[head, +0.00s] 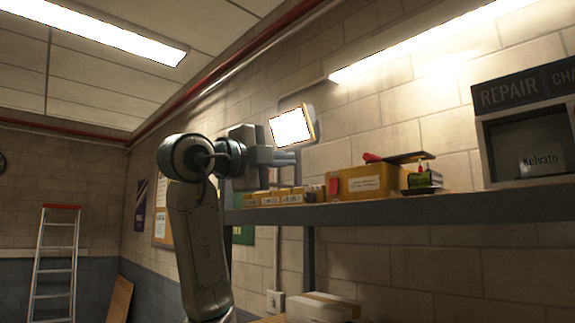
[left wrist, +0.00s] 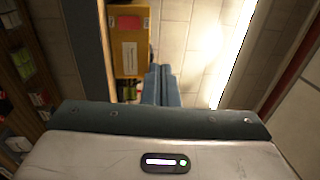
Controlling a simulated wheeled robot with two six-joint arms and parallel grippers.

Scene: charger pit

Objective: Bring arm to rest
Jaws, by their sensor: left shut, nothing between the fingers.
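My left gripper (head: 287,157) points right, above the near left end of the shelf. It is shut and empty. In the left wrist view its two blue-grey fingers (left wrist: 160,77) lie side by side, with a cardboard box (left wrist: 129,45) beyond them. My right gripper is in neither view.
A long shelf (head: 420,211) carries small boxes, a larger cardboard box (head: 365,181) and a dark device (head: 422,180). A lit lamp (head: 291,127) is on the wall behind the gripper. A repair cabinet (head: 525,130) stands right. A stepladder (head: 55,262) stands far left.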

